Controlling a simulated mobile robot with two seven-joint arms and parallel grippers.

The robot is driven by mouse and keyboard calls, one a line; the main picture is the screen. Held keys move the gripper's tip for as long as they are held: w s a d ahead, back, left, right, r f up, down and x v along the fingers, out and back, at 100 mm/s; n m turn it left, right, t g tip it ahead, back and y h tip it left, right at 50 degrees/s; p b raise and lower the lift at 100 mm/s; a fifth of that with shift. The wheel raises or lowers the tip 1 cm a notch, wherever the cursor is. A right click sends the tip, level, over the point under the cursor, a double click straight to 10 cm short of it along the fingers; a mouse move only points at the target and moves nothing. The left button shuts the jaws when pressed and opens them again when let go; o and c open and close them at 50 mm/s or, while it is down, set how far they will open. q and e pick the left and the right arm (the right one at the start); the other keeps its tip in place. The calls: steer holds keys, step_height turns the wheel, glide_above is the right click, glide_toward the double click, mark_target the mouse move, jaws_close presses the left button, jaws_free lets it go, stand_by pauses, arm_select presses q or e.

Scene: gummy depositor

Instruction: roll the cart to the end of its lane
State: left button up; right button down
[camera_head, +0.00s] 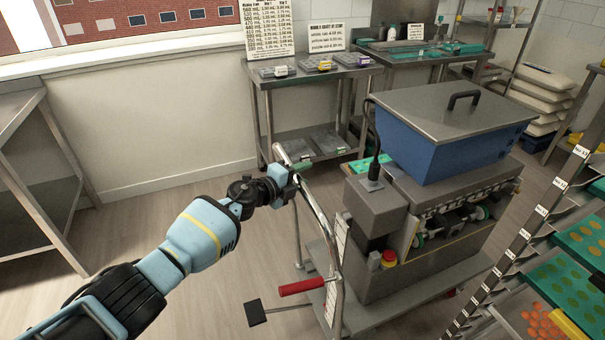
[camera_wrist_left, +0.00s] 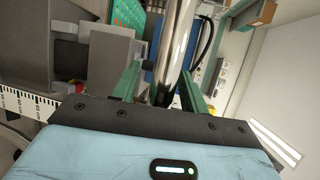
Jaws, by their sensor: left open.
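The cart (camera_head: 425,288) is a low grey platform carrying a grey depositor machine (camera_head: 376,215) with a blue hopper (camera_head: 425,148) under a steel lid. Its bent chrome push handle (camera_head: 332,232) rises on the near left side. My left gripper (camera_head: 303,166) is at the upper part of this handle. In the left wrist view the chrome bar (camera_wrist_left: 178,45) runs between the two green fingers of the left gripper (camera_wrist_left: 163,85), which stand apart. I cannot tell whether either finger touches the bar. My right gripper is not in view.
A red-gripped lever (camera_head: 303,287) and a black pedal (camera_head: 257,313) stick out at the cart's near left. A tray rack (camera_head: 520,237) stands close on the right. Steel tables (camera_head: 312,79) line the back wall. Wood floor (camera_head: 130,235) is open on the left.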

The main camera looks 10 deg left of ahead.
arm_select(q)
steer(key=p+v, duration=0.3)
steer(key=v, duration=0.4)
steer(key=shift+r, duration=0.2)
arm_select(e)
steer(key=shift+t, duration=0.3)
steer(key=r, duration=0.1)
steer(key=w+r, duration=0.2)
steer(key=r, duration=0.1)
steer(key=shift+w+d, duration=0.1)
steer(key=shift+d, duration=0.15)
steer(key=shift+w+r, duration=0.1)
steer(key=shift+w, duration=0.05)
